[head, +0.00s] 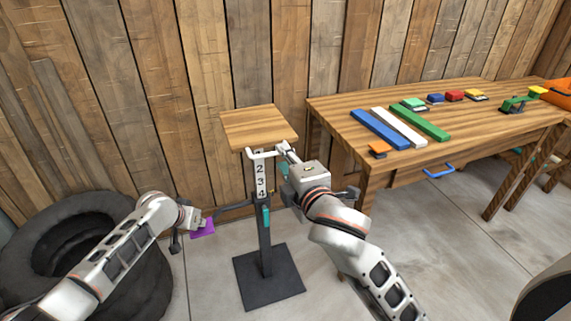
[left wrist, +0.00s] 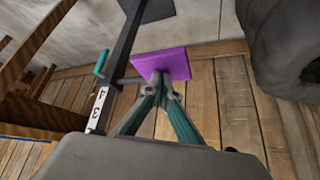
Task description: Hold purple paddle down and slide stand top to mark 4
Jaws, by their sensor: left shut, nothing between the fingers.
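The stand has a square wooden top (head: 259,127), a dark post and a flat dark base (head: 268,277). A white scale (head: 261,180) with 2, 3 and 4 in view runs down the post below the top. The purple paddle (head: 204,229) sticks out low on the left of the post; it also shows in the left wrist view (left wrist: 165,62). My left gripper (head: 198,218) is shut and empty, its fingertips (left wrist: 160,76) at the paddle's face. My right gripper (head: 284,158) is at the white handle bar (head: 262,155) under the top; its grip is unclear.
A wooden table (head: 465,135) on the right holds blue, white and green bars and several small colored blocks. Black tires (head: 75,225) stand at the left. A plank wall (head: 200,80) is close behind the stand. A teal lever (head: 266,215) sits on the post.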

